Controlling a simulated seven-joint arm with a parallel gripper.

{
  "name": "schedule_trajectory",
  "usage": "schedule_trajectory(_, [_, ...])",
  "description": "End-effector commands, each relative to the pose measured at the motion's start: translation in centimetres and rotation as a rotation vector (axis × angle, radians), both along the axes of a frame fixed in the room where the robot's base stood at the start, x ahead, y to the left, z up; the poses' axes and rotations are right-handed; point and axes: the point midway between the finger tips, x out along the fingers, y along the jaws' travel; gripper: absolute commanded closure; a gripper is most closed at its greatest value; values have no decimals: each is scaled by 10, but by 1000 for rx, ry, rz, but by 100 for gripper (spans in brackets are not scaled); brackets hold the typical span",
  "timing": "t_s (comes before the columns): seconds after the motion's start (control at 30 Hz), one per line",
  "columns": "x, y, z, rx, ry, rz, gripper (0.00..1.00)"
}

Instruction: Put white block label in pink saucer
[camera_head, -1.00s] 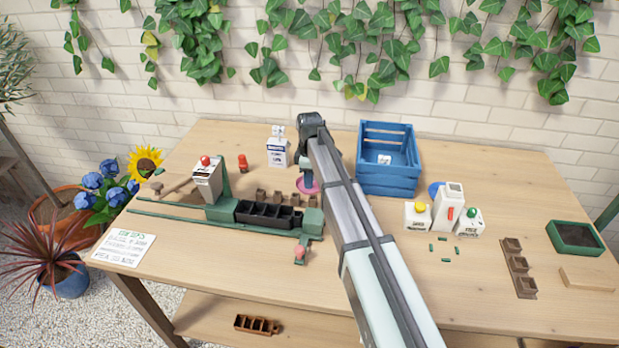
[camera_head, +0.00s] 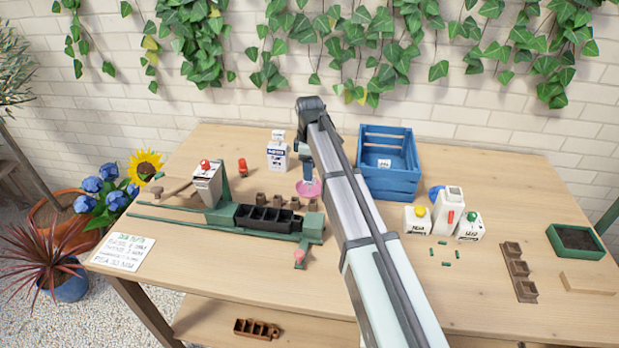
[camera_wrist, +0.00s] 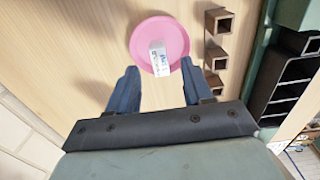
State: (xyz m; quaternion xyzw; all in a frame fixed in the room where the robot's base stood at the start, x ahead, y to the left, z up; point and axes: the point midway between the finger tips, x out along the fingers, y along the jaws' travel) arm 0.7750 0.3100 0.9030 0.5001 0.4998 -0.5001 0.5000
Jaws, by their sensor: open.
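The pink saucer (camera_head: 300,190) stands on the table behind the black tray line; it also shows in the wrist view (camera_wrist: 141,38). The white block label (camera_wrist: 158,57), with small dark print, lies within the saucer's outline in the wrist view and appears to rest in it. My gripper (camera_wrist: 159,68) is open, its two blue fingers apart on either side of the label's near end, with clear space between finger and label. In the head view my gripper (camera_head: 311,182) is over the saucer, and my arm partly covers the saucer's right side.
A blue crate (camera_head: 390,184) stands right of my arm. A white carton (camera_head: 278,157) and a red-topped bottle (camera_head: 242,168) stand to the left. Small brown pots (camera_wrist: 218,22) line up beside the saucer, with the black tray (camera_head: 268,218) in front. White containers (camera_head: 446,211) stand at right.

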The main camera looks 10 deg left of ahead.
Motion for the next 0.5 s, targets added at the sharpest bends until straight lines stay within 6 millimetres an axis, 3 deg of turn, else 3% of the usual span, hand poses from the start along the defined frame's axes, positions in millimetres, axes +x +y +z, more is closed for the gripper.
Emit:
schedule_trajectory(0.2, [1, 0, 36, 0, -1, 0, 50])
schedule_trajectory(0.5, [0, 0, 59, 0, 0, 0, 50])
